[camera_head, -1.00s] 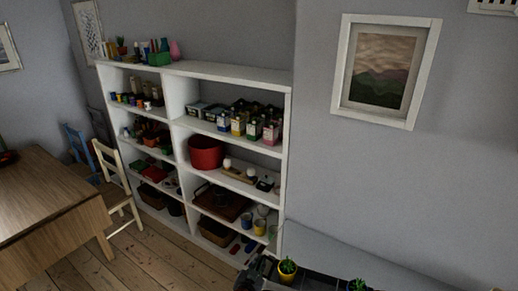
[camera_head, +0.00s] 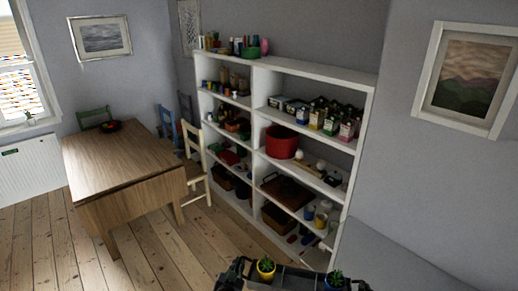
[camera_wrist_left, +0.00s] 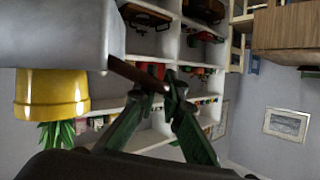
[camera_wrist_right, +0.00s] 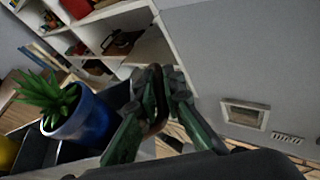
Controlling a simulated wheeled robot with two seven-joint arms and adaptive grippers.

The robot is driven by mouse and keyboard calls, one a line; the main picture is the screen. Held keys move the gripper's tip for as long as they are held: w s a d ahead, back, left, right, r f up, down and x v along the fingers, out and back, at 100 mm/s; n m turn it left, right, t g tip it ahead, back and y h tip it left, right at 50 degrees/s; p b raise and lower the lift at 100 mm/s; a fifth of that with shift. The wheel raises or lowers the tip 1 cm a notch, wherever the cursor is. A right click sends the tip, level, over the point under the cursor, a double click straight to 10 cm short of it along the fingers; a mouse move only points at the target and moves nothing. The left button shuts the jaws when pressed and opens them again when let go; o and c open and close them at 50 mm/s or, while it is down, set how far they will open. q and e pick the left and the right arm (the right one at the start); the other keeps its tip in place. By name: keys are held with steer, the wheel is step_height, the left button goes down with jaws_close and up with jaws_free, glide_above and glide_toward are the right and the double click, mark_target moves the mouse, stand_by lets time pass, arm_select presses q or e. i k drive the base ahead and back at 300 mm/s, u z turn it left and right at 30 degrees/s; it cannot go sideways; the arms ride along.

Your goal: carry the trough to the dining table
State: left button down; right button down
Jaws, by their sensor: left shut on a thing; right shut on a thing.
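The grey trough (camera_head: 296,281) is at the bottom edge of the head view, partly cut off. It holds a yellow pot (camera_head: 266,270) and a blue pot (camera_head: 334,283), each with a green plant. My left gripper (camera_wrist_left: 160,88) is shut on the brown handle at one end of the trough (camera_wrist_left: 55,35). My right gripper (camera_wrist_right: 158,85) is shut on the handle at the other end, beside the blue pot (camera_wrist_right: 80,130). The wooden dining table (camera_head: 120,172) stands at the left of the head view, with a dark bowl (camera_head: 110,126) on it.
A white shelf unit (camera_head: 318,70) full of goods stands along the wall ahead. A cream chair (camera_head: 193,150) and a blue chair (camera_head: 166,120) stand at the table's right side, a green chair (camera_head: 95,116) behind it. Bare floorboards (camera_head: 170,255) lie free in front of the shelf and table.

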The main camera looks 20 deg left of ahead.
mark_target(115, 160)
steer(key=u, duration=0.3)
steer(key=i, duration=0.9)
steer(key=u, duration=0.8)
steer(key=i, duration=1)
steer(key=u, duration=0.65)
steer(key=i, duration=0.95)
steer(key=u, duration=0.2)
steer(key=i, duration=2.55)
steer(key=z, duration=0.1)
